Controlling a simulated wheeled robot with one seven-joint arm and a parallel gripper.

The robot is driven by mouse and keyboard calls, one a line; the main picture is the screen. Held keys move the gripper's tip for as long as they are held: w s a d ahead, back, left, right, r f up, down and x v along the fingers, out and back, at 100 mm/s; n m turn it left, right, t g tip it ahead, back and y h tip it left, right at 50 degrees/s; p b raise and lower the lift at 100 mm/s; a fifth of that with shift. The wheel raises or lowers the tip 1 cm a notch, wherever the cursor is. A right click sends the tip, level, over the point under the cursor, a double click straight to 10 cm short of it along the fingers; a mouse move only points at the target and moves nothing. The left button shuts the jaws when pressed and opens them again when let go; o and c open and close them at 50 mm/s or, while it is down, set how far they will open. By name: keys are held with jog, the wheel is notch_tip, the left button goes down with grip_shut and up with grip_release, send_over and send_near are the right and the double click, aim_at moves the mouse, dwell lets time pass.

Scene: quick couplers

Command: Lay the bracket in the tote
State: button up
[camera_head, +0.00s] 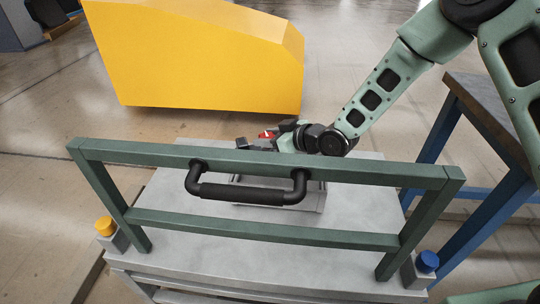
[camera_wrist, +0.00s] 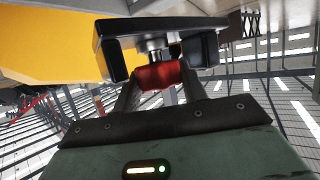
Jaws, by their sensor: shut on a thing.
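My gripper (camera_head: 265,136) reaches in from the right, over the far part of the grey table behind the green frame. In the wrist view my gripper (camera_wrist: 160,85) has its dark fingers shut on a red part. That red part joins a dark, wide piece with silver studs, which looks like the bracket (camera_wrist: 165,26). In the head view the bracket (camera_head: 242,143) shows only as small dark and red bits. A shallow grey tote (camera_head: 318,200) sits on the table below the gripper. The frame and its black handle hide much of it. The bracket appears above the tote; the gap is unclear.
The green frame (camera_head: 270,232) with its black handle (camera_head: 245,191) stands across the near side of the table (camera_head: 165,190). A yellow button (camera_head: 105,226) and a blue button (camera_head: 427,261) flank it. A yellow housing (camera_head: 200,60) stands behind; a blue-legged bench (camera_head: 490,110) is at right.

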jog(key=shift+f+b, duration=0.35)
jog(key=shift+f, duration=1.6)
jog(key=shift+f+b, duration=0.5)
jog(key=shift+f, duration=0.15)
jog(key=o, duration=1.2)
jog(key=shift+r+p, duration=0.45)
jog(key=shift+r, duration=0.1)
jog(key=p+v, duration=0.1)
jog(key=v, duration=1.1)
jog(key=shift+d+p, duration=0.1)
jog(key=shift+p, duration=0.25)
